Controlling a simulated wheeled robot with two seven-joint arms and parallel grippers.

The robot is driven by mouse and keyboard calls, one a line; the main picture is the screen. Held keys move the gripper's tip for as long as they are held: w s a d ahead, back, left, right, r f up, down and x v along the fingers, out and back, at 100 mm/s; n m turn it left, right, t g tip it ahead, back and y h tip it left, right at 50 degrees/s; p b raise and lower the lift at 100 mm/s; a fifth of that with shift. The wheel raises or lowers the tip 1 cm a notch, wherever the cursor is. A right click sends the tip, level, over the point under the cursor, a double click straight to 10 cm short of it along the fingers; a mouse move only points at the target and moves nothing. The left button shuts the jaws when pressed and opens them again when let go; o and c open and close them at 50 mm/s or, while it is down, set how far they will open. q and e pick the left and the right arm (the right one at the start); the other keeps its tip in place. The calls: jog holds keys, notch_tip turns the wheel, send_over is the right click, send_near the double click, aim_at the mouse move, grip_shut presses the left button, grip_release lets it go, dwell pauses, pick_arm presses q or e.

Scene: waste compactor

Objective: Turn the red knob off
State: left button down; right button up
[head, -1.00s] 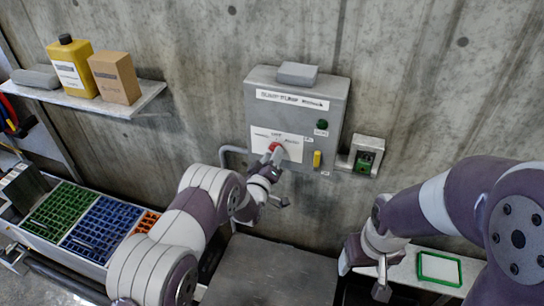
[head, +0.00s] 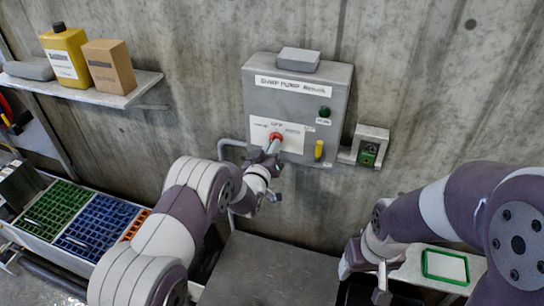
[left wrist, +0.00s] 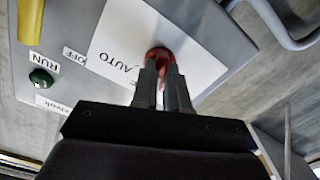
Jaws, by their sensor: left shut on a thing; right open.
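The red knob (head: 275,136) is on the white label of a grey control box on the wall, below the word OFF. My left gripper (head: 271,148) reaches it from below and in front, with its fingers shut on the knob. In the left wrist view the red knob (left wrist: 160,54) shows between and behind the two dark fingertips (left wrist: 161,68), which hide part of it. The exact angle of the knob is hard to tell. My right gripper (head: 366,277) is open and empty at the lower right, away from the box.
The grey control box (head: 335,105) also carries a green button (head: 325,111) and a yellow switch (head: 319,149). A small socket box (head: 369,147) is to its right. A shelf (head: 130,93) with a yellow bottle (head: 66,55) and a carton (head: 109,67) is at left. Crates stand below.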

pick_arm(q)
jog(key=shift+f+m+b, duration=0.1)
jog(key=shift+m+b, duration=2.2)
jog(key=shift+b, duration=0.45)
jog(key=c, duration=1.1)
grip_release()
jog(key=shift+c, duration=0.2)
jog(key=b+v, duration=0.4)
jog(key=v, duration=0.8)
jog(key=shift+s, duration=0.4)
